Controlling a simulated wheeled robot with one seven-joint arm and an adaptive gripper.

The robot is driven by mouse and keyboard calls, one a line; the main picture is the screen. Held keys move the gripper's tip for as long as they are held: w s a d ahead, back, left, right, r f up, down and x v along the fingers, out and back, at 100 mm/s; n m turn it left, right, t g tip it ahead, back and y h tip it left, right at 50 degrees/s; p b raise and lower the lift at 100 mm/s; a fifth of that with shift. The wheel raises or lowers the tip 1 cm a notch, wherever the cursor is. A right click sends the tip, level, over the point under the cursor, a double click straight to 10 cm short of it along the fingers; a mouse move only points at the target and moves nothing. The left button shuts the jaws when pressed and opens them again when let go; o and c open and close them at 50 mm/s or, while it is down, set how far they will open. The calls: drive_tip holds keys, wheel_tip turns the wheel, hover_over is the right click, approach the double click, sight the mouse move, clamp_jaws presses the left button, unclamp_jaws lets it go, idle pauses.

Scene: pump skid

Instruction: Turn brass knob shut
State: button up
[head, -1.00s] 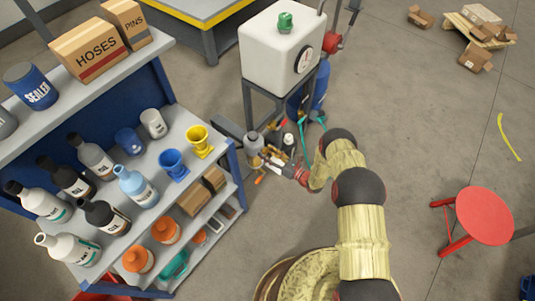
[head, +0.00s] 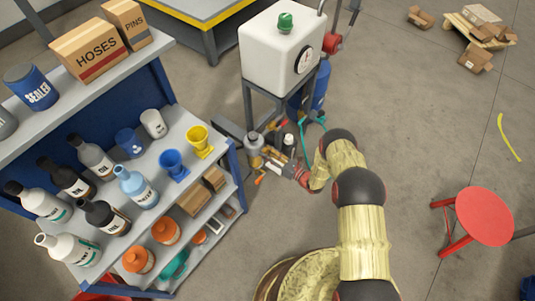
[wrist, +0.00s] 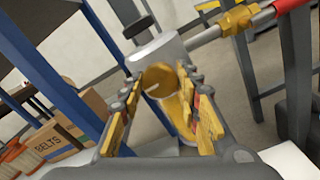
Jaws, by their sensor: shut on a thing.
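The brass knob (wrist: 158,77) shows in the wrist view as a round golden disc with a pale mark on its face. It sits at the front of a grey metal body (wrist: 157,50). My gripper (wrist: 163,88) has one yellow-padded finger on each side of the knob and is shut on it. In the head view my gripper (head: 276,158) is low beside the grey pump body (head: 254,143), and the knob is too small and covered to make out there.
A blue shelf unit (head: 238,165) with bottles stands at left. A white tank (head: 283,50) on a dark stand is behind. A red stool (head: 485,215) stands right; floor between is clear.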

drive_tip(key=shift+m+b, duration=0.3)
drive_tip(key=m+b, duration=0.7)
drive_tip(key=m, duration=1)
drive_tip(key=shift+m, duration=0.3)
idle(0.5)
drive_tip(key=o, duration=1.2)
drive_tip(key=shift+c, duration=0.2)
drive_tip(key=shift+d, duration=0.1)
drive_tip(key=v, duration=1.2)
